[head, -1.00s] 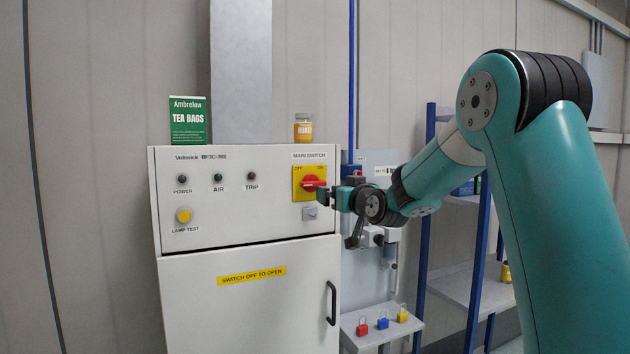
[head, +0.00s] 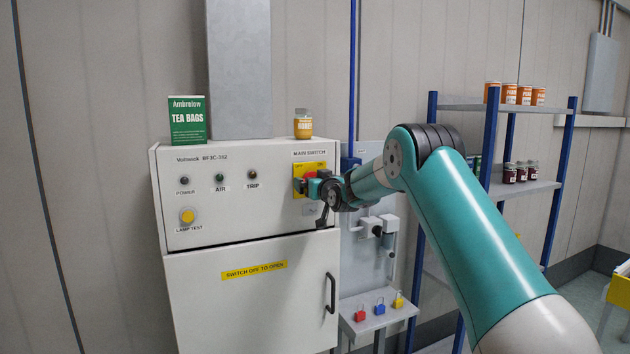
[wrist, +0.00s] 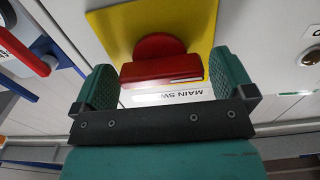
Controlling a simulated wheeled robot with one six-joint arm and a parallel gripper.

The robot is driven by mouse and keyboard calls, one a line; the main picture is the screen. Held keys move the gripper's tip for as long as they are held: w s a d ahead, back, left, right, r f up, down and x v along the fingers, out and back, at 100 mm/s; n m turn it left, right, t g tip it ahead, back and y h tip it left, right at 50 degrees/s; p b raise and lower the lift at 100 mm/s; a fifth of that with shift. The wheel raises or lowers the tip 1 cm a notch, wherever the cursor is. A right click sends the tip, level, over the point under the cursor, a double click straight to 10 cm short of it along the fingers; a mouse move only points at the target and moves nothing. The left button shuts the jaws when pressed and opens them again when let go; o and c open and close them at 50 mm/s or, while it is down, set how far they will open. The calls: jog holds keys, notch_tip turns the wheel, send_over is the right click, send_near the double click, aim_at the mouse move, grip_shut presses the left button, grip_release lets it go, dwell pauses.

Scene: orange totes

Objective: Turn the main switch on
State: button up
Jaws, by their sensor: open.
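The main switch is a red rotary handle (head: 310,175) on a yellow plate (head: 322,166) at the upper right of the grey cabinet's front. In the head view my gripper (head: 304,186) is at the switch and hides part of the handle and plate. In the wrist view the red handle (wrist: 160,68) and the yellow plate (wrist: 120,25) show upside down, beside the "MAIN SW" label. My gripper (wrist: 165,85) is open, with one green finger on each side of the handle. I cannot tell whether either finger touches it.
The grey cabinet (head: 205,219) has lamps, a yellow lamp-test button (head: 188,216) and a door handle (head: 330,292). A tea box (head: 187,120) and honey jar (head: 303,125) stand on top. Padlocks lie on a small shelf (head: 372,324). A blue-post rack (head: 495,150) stands right.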

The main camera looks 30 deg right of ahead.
jog(key=c, duration=0.8)
